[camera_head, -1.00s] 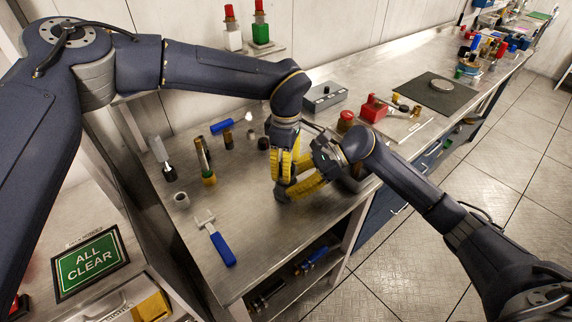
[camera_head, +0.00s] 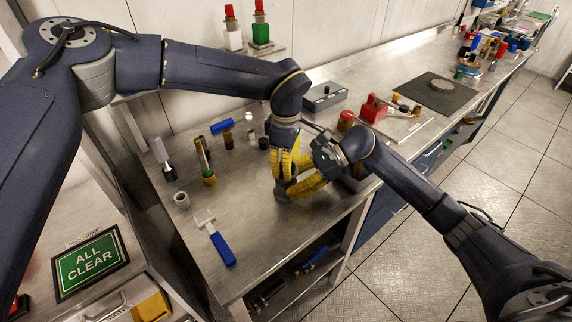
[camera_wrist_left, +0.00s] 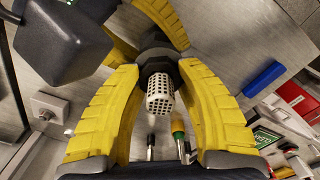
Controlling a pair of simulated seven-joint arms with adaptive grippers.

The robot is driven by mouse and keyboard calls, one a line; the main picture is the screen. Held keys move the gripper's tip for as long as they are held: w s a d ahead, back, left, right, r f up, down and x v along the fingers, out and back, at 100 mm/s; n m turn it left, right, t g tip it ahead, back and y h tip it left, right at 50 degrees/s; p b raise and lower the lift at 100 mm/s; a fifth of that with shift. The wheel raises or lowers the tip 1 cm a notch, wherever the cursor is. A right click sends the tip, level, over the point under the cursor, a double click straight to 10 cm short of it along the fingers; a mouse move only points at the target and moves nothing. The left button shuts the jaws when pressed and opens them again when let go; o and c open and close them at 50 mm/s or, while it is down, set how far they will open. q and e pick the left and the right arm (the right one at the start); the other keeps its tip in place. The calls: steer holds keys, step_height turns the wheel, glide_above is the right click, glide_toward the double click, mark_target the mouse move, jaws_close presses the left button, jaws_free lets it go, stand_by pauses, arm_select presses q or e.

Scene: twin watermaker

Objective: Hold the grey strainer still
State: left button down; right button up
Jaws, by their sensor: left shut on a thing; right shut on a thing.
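The grey strainer (camera_wrist_left: 160,92) shows in the left wrist view as a pale perforated cylinder with a dark grey collar behind it, its mesh end toward the camera. My left gripper (camera_head: 285,180) points down over the bench; its yellow fingers close around the strainer's collar in the left wrist view (camera_wrist_left: 158,62). My right gripper (camera_head: 298,190) comes in from the right and is shut at the same spot, its yellow fingers (camera_wrist_left: 165,12) crossing behind the collar. A dark grey end (camera_head: 282,194) shows below the fingers in the head view. The fingers hide most of the strainer and the exact right-hand contact.
A blue-handled scraper (camera_head: 222,248) and a small grey ring (camera_head: 181,200) lie on the bench at left. Several small cylinders stand behind them. A grey box (camera_head: 323,97) and a red block (camera_head: 373,108) stand behind the grippers. The bench's front edge is close.

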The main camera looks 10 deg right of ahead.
arm_select(q)
steer(key=shift+m, duration=1.1)
steer(key=c, duration=0.8)
jaws_free()
steer(key=shift+r, duration=0.1)
step_height(320, 180, up, 12)
steer(key=shift+f, duration=0.1)
arm_select(e)
steer(key=o, duration=1.5)
steer(key=shift+d, duration=0.1)
